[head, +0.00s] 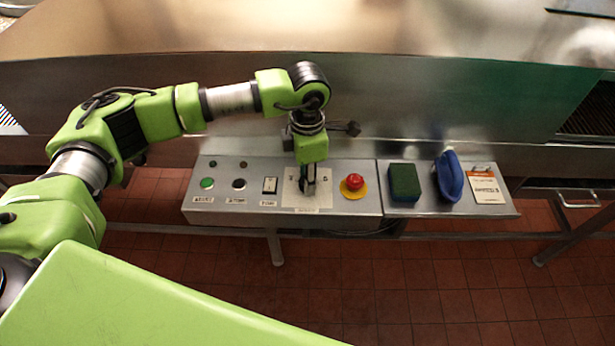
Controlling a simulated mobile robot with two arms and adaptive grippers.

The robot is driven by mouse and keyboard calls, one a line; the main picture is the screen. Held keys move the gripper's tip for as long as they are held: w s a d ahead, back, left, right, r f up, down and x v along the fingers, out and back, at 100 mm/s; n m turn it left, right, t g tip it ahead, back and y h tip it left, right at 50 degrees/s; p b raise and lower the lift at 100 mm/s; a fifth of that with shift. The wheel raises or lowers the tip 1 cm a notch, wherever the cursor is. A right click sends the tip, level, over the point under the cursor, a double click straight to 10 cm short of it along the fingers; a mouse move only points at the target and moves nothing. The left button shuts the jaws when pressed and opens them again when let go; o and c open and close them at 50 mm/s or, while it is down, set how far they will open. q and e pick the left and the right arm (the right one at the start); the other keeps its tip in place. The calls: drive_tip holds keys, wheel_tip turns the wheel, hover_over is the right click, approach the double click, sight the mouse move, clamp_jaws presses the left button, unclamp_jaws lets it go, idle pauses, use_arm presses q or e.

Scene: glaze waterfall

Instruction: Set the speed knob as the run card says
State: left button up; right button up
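My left gripper (308,188) points down over the white square dial plate (291,201) on the control panel (345,206). Its fingertips are at the middle of the plate, where they hide the speed knob and any pointer. I cannot tell whether the fingers are open, shut or touching the knob. The run card (486,187), white with an orange top, lies at the right end of the shelf beside the panel; its print is too small to read. My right gripper is not in view.
Left of the dial are a green button (207,183), a black button (239,184) and a rocker switch (270,184). A red emergency stop (354,181) on yellow sits close on the right. A green sponge (404,182) and a blue object (449,176) are on the shelf.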

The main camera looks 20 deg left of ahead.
use_arm(q)
drive_tip(key=o, duration=1.1)
drive_tip(key=shift+r, duration=0.1)
wheel_tip(320, 180, up, 12)
